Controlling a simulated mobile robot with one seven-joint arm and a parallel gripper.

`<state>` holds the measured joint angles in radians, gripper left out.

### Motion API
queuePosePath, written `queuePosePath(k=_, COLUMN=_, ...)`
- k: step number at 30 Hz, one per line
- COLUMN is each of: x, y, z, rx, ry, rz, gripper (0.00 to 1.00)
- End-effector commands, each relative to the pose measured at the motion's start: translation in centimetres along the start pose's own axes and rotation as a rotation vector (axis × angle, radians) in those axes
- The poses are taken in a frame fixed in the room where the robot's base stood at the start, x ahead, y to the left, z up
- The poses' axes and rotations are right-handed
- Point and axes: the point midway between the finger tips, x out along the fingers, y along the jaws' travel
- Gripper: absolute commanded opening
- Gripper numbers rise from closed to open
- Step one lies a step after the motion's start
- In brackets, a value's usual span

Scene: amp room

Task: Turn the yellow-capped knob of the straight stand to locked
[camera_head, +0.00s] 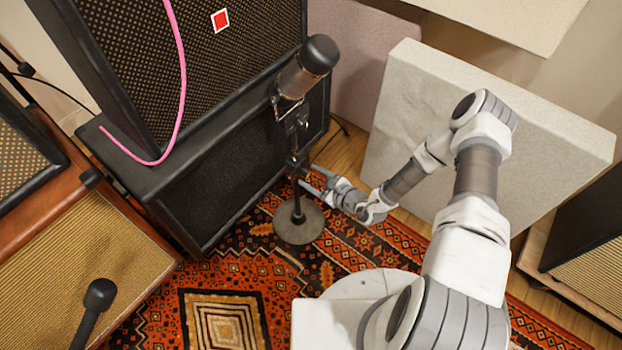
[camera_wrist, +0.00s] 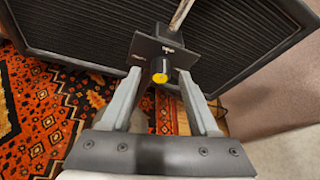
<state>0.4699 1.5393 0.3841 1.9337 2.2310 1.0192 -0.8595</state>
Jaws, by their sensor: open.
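The straight stand (camera_head: 298,205) stands upright on a round base, with a large microphone (camera_head: 305,68) at its top. In the wrist view, its dark knob with a yellow cap (camera_wrist: 160,77) sticks out from a dark plate (camera_wrist: 180,55) with small markings that I cannot read. My gripper (camera_head: 312,179) reaches the stand's pole from the right. In the wrist view my gripper (camera_wrist: 159,82) is open, with one finger on each side of the knob. Gaps show between the fingers and the knob, and nothing is held. The knob is too small to make out in the head view.
Stacked amplifiers (camera_head: 225,170) stand close behind the stand, with a pink cable (camera_head: 182,80) hanging down. A pale panel (camera_head: 400,120) stands behind my arm. Another microphone (camera_head: 99,295) is at the lower left. The patterned rug (camera_head: 345,260) has free room around the base.

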Motion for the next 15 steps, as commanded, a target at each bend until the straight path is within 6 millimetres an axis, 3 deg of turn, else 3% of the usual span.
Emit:
queuePosePath(k=11, x=0.70, y=-0.02, z=0.05, rx=0.000, ry=0.000, rz=0.000, gripper=0.61)
queuePosePath(k=15, x=0.68, y=-0.03, z=0.04, rx=0.000, ry=0.000, rz=0.000, gripper=0.38)
